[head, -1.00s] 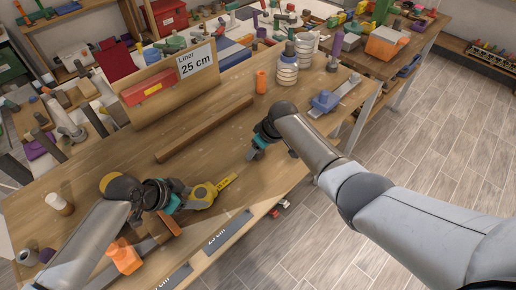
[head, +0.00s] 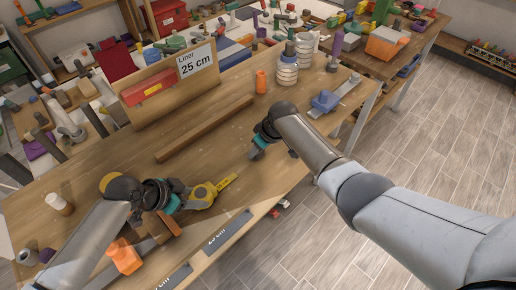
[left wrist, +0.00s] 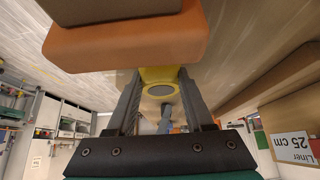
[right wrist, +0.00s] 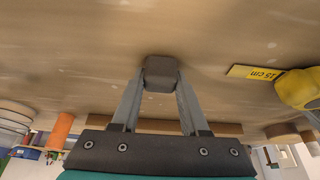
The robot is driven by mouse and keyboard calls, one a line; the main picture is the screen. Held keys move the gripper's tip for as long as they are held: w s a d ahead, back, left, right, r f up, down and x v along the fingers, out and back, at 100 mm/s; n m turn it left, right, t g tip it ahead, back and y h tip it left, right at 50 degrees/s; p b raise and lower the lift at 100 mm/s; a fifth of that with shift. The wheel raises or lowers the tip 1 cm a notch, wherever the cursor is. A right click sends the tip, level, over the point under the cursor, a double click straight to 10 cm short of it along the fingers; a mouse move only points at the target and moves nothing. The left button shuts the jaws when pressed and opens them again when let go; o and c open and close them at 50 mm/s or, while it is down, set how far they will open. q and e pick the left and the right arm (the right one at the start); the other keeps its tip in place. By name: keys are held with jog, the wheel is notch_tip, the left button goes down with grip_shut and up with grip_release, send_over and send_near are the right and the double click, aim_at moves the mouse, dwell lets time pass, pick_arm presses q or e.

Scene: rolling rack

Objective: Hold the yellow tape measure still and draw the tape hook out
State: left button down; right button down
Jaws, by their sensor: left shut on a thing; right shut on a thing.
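My right gripper (head: 256,154) is shut on a small dark block (right wrist: 160,73), possibly the tape hook, beyond the strip's end. In the right wrist view a gap shows between that block and the strip (right wrist: 254,73); I cannot tell whether a thin tape joins them.
A long wooden bar (head: 204,129) lies behind the grippers. A board reading "Liner 25 cm" (head: 196,61) stands at the back. An orange cylinder (head: 261,80) and a blue sliding tool (head: 326,101) are at the right. An orange object (head: 124,257) is near my left arm.

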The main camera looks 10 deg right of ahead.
jog(key=shift+d, duration=0.1)
dwell(0.5)
jog(key=shift+w+d, duration=0.65)
jog(key=shift+d, duration=0.25)
jog(key=shift+w+d, duration=0.6)
jog(key=shift+d, duration=0.3)
jog(key=shift+w+d, duration=0.65)
jog(key=shift+d, duration=0.25)
jog(key=shift+c, duration=2)
grip_release()
jog(key=shift+r, duration=0.1)
jog(key=v, duration=1.2)
